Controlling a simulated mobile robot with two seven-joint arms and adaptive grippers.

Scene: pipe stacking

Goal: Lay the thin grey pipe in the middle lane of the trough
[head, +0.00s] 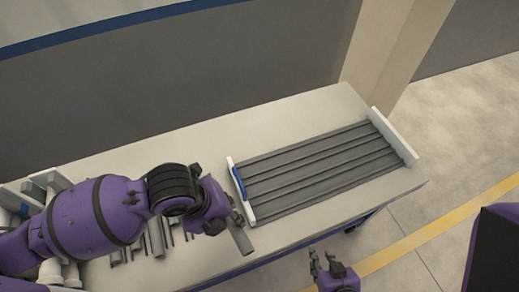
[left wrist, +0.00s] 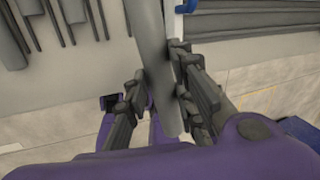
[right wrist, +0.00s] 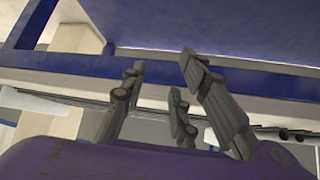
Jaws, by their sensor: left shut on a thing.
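The trough (head: 318,165) lies on the table with long grey lanes, white end pieces and a blue part at its left end. No separate pipe can be made out in its lanes. My left gripper (head: 232,220) is shut on a grey pipe (head: 241,239), just left of the trough's near left corner. The pipe (left wrist: 150,35) runs between the fingers of the left gripper (left wrist: 160,88) in the left wrist view; much of it is hidden in the head view. My right gripper (head: 321,261) is open and empty in front of the table, its fingers apart in the right wrist view (right wrist: 165,85).
Several other grey pipes (head: 155,238) lie on the table (head: 190,143) at the left, partly behind my left arm. A wall stands behind the table. The table top behind the trough is clear. A yellow line (head: 445,226) marks the floor at the right.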

